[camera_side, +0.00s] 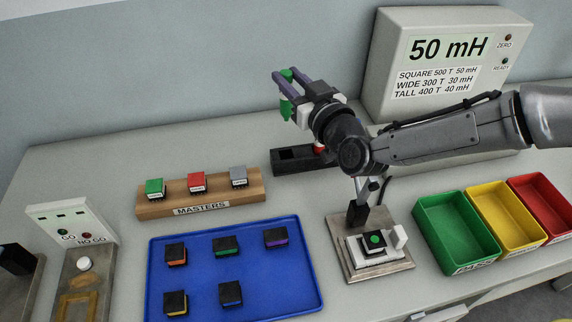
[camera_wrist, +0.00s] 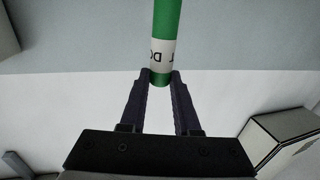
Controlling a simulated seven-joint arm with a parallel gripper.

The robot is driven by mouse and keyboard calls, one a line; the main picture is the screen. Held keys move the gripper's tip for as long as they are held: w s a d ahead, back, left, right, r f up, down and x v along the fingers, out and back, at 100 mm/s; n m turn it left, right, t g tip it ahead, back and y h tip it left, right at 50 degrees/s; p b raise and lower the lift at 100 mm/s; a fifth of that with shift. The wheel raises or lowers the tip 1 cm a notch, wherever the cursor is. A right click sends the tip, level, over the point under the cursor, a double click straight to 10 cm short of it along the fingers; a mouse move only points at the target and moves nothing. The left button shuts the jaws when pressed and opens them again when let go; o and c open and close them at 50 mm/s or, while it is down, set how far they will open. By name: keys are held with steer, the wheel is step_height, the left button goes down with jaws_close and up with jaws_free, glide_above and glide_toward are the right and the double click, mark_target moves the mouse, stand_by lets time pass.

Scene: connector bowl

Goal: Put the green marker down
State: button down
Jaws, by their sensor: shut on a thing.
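The green marker (camera_wrist: 166,20) is held between the fingertips of my gripper (camera_wrist: 160,77) in the wrist view. It has a white band with dark lettering near the grip, and its far end runs out of the top of that view. In the side view the green marker (camera_side: 286,108) hangs from my gripper (camera_side: 288,75), high above the back of the table and clear of any surface. My gripper is shut on it.
A black block with a recess (camera_side: 291,160) sits below, partly behind my arm. A wooden masters rack (camera_side: 160,208), a blue tray (camera_side: 200,303) with several small parts, a test fixture (camera_side: 345,262) and green (camera_side: 437,240), yellow and red bins stand nearby. A meter (camera_side: 380,75) is behind.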

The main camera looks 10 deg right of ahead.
step_height(320, 180, down, 14)
steer(key=shift+r, duration=0.1)
stand_by(0.5)
steer(key=shift+f, duration=0.2)
steer(key=c, duration=0.6)
jaws_free()
steer(key=shift+c, duration=0.2)
steer(key=shift+r, duration=0.1)
steer(key=v, duration=0.7)
steer(key=shift+s, duration=0.25)
